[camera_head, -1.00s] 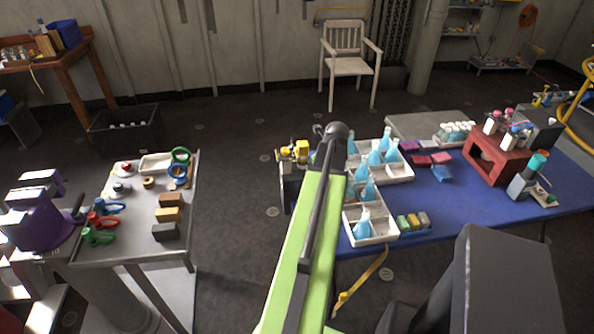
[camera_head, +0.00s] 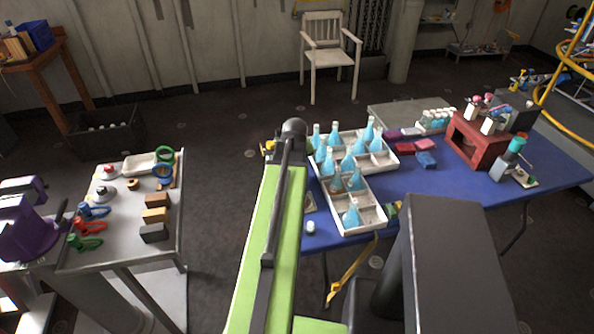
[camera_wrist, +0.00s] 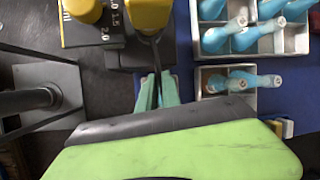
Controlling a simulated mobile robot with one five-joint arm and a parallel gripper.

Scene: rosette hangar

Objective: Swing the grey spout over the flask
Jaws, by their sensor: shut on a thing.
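My gripper (camera_wrist: 157,90), with green fingers, is closed in the wrist view. A thin dark grey bar, which looks like the spout (camera_wrist: 157,52), runs from the yellow-topped device (camera_wrist: 88,10) side down to the fingertips. Their contact is partly hidden by my wrist. In the head view my arm hides the gripper and most of that device; a bit of yellow (camera_head: 268,147) shows beside it. Blue flasks (camera_head: 352,215) stand or lie in white trays. I cannot tell which flask belongs under the spout, or whether one is below it.
The white tray (camera_head: 376,222) sits just right of the arm on the blue table (camera_head: 440,195). A small white-topped item (camera_head: 311,227) stands at the table's near left edge. A red rack (camera_head: 470,150) is farther right. A grey table (camera_head: 120,235) stands left, across open floor.

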